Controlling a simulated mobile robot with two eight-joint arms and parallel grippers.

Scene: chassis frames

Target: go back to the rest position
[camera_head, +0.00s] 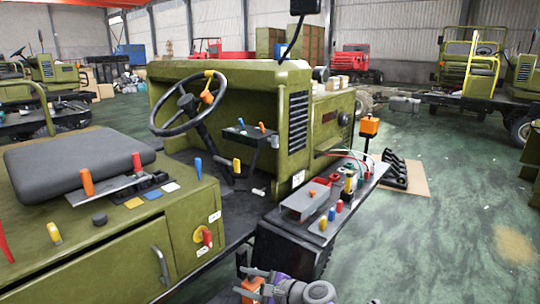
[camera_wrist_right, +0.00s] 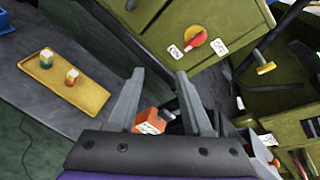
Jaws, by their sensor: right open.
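My right gripper (camera_head: 258,280) is low at the bottom middle of the head view, in front of the green vehicle chassis. In the right wrist view its two fingers (camera_wrist_right: 160,75) are apart, with a gap between the tips. An orange block with a white label (camera_wrist_right: 148,120) shows between and behind the fingers, and an orange part (camera_head: 250,288) is beside the gripper in the head view. I cannot tell whether it touches a finger. My left gripper is not in view.
A green seat box (camera_head: 120,265) with a red rotary switch (camera_head: 207,237) is left of the gripper. The steering wheel (camera_head: 188,104) and a dark side shelf (camera_head: 350,195) with coloured parts stand beyond. A tan tray (camera_wrist_right: 42,75) holds small parts. Green floor (camera_head: 440,230) is open at right.

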